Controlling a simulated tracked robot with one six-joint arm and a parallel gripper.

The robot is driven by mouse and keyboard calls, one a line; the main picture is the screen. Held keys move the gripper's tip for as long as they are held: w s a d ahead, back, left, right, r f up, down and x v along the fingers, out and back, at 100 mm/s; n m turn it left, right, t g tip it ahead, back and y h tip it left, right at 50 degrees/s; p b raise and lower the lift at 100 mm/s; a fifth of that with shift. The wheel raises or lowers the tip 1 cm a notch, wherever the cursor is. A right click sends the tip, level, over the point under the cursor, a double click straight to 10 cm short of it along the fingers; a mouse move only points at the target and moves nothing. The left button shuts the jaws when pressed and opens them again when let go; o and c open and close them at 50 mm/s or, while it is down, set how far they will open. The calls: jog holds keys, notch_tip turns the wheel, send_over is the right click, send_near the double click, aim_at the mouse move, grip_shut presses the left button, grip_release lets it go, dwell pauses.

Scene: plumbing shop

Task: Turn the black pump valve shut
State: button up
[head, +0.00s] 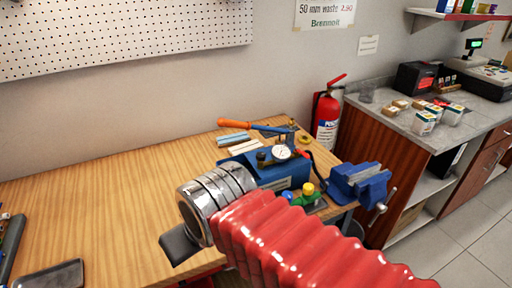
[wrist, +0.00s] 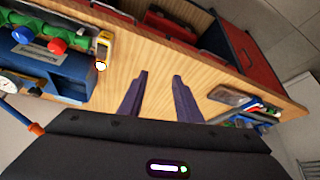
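The blue pump (head: 285,172) stands on the wooden bench with a round white gauge (head: 281,152) on top. A small dark knob (head: 261,158), which looks like the black valve, sits just left of the gauge. In the wrist view the pump (wrist: 65,82) is at the left edge, with the gauge (wrist: 8,86) partly cut off; the valve is not clear there. My gripper (wrist: 160,75) is open and empty, its two fingers apart over bare bench, to the side of the pump. In the head view only a dark part of it shows past the chrome ring.
A blue vise (head: 360,183) stands right of the pump. An orange-handled lever (head: 236,124) lies behind it. The bench's left side is mostly clear.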

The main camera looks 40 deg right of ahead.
jog(key=shift+o, duration=0.2)
jog(key=shift+w, duration=0.1)
jog(key=shift+o, duration=1.3)
jog(key=shift+w+d+r, duration=0.2)
jog(key=shift+d+r, duration=0.05)
notch_tip(320, 180, up, 10)
jog(key=n+g+y, duration=0.1)
jog(key=n, duration=0.3)
send_over(261, 154)
jog(key=s+d, duration=0.2)
jog(key=s, duration=0.4)
jog(key=x, duration=1.4)
jog(key=shift+s+a, duration=0.2)
jog(key=shift+a, duration=0.1)
